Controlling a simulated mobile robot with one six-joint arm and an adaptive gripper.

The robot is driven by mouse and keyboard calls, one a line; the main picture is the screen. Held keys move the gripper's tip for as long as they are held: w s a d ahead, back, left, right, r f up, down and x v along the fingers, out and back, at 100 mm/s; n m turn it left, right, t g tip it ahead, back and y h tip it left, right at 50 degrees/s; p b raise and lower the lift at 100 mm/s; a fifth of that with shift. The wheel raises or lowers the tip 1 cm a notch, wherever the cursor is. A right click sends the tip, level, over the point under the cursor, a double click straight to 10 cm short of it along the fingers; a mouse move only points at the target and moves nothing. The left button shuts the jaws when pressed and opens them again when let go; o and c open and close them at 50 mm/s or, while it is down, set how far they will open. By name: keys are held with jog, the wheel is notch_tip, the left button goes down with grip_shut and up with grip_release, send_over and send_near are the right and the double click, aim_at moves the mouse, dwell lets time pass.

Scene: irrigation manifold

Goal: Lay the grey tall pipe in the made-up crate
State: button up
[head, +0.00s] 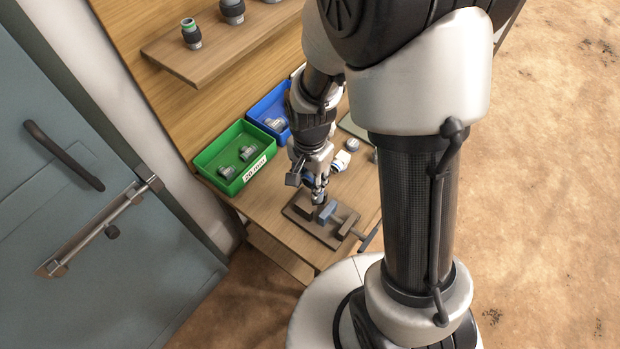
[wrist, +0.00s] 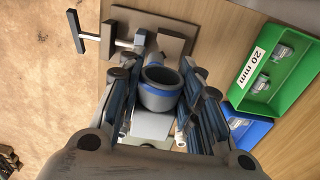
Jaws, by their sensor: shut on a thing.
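My gripper (head: 318,190) is low over the bench vise and points down. In the wrist view its fingers (wrist: 160,100) are shut on a grey pipe piece (wrist: 158,97) with a blue band, its round open end facing the camera. I cannot tell its full length; in the head view my gripper mostly hides it. A green bin (head: 208,153) labelled 20 mm stands left of my gripper and holds grey fittings. A blue bin (head: 262,103) stands behind it with a grey fitting inside. I cannot tell which container is the made-up crate.
The vise (head: 313,228) with its bar handle sits at the bench's front edge. A white and blue fitting (head: 341,161) and a small grey cap (head: 352,144) lie right of my gripper. A shelf (head: 220,45) with fittings is at the back; a grey door (head: 80,200) is at left.

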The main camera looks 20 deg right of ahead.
jog(key=shift+r+p, duration=2.65)
jog(key=shift+r, duration=0.9)
jog(key=shift+f, duration=0.1)
grip_shut()
